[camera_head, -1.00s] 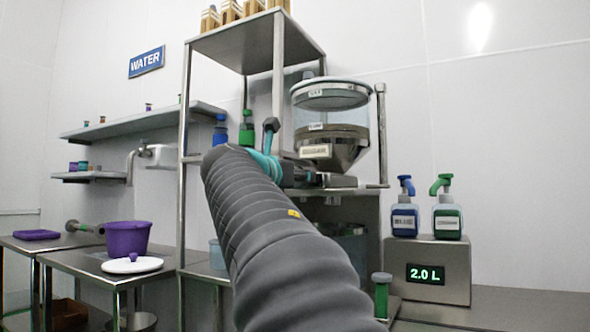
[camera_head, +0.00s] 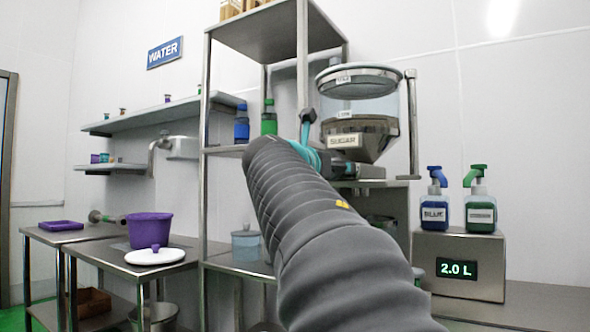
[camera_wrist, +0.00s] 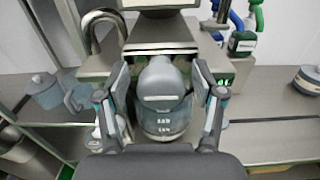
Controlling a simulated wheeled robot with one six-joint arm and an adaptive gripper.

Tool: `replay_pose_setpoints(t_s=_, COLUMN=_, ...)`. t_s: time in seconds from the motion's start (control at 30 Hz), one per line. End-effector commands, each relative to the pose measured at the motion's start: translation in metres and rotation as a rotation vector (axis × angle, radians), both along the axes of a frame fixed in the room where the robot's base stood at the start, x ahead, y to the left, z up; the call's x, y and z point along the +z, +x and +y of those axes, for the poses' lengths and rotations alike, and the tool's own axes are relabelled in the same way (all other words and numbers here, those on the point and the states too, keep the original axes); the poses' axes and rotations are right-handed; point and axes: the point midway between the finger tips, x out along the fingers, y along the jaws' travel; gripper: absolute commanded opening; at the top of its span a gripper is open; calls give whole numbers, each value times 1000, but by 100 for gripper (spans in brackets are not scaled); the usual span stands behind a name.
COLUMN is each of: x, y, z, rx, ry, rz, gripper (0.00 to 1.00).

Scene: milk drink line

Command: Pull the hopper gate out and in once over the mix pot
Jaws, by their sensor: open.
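The clear hopper with a steel cone and a SUGAR label (camera_head: 360,112) hangs right of the steel rack in the head view. A flat steel gate part (camera_head: 368,173) shows under its cone. My gripper (camera_head: 345,168) is just left of that part, its tips partly hidden by my arm. I cannot tell whether the fingers touch anything.
A steel scale box reading 2.0 L (camera_head: 458,268) carries a blue pump bottle (camera_head: 434,212) and a green one (camera_head: 480,212). A purple pot (camera_head: 150,230) and white lid (camera_head: 155,256) are on the left table. A curved steel pipe (camera_wrist: 98,22) is near my left finger.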

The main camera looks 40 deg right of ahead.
Motion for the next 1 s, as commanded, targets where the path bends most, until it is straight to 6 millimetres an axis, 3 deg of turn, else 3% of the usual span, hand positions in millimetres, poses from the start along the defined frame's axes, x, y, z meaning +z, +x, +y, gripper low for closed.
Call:
replay_pose_setpoints(t_s=0.17, x=0, y=-3, z=9, rx=2, ry=-1, rz=0, gripper=68)
replay_pose_setpoints(t_s=0.7, x=0, y=-38, z=90, rx=1, ry=-1, rz=-1, gripper=68)
replay_pose_setpoints(t_s=1.0, x=0, y=-46, z=108, rx=-2, ry=0, rz=1, gripper=68)
